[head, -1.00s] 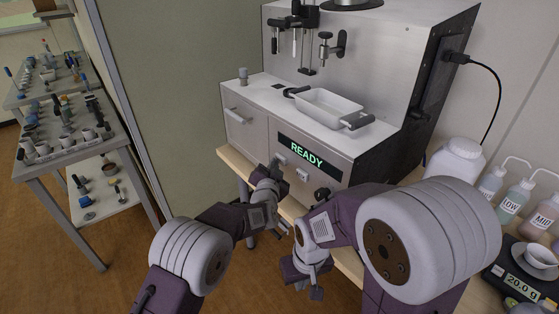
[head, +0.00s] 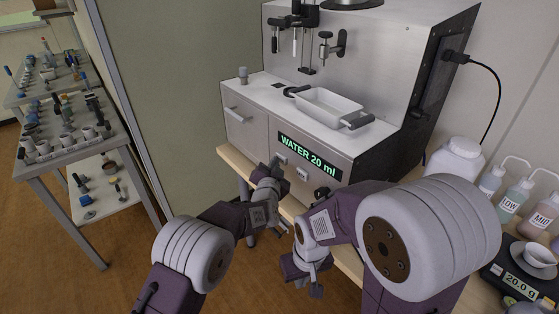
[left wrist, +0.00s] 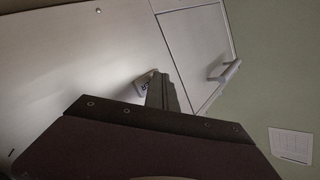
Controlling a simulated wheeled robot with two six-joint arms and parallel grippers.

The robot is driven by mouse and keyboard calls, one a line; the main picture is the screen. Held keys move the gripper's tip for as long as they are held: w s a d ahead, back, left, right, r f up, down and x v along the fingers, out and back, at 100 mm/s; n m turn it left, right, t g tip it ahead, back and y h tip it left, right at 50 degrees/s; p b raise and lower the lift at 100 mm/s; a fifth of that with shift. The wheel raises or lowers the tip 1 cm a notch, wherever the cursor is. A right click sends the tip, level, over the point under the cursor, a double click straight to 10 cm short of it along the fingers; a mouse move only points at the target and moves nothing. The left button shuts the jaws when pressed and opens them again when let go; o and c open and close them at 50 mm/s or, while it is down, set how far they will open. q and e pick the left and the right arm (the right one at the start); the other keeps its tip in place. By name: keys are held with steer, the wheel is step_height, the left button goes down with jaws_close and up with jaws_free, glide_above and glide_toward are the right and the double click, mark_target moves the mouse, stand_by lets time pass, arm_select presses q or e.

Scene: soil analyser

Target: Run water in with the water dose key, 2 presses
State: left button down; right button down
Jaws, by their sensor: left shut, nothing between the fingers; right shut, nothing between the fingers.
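The soil analyser (head: 390,62) stands on the bench, and its green display (head: 307,154) reads "WATER 20 ml". Below the display are small light keys, one at the left (head: 282,159) and one further right (head: 302,174). My left gripper (head: 275,163) is shut and empty, its tips at the left key. In the left wrist view the shut fingers (left wrist: 158,90) partly cover a small key (left wrist: 142,88) with dark marking. Whether they touch it, I cannot tell. My right gripper (head: 316,290) is shut and empty, hanging low in front of the bench.
A white tray (head: 329,105) with dark handles sits on the analyser's ledge. A dark knob (head: 321,193) is right of the keys. A drawer (head: 240,128) with a handle is at the left. Bottles (head: 514,199) and a scale (head: 519,283) reading 20.0 g stand at the right.

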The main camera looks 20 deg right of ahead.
arm_select(q)
steer(key=shift+s+a, duration=0.25)
steer(key=shift+a, duration=0.35)
steer(key=shift+d, duration=0.1)
steer(key=shift+w+d+p, duration=0.15)
steer(key=shift+d+p, duration=0.15)
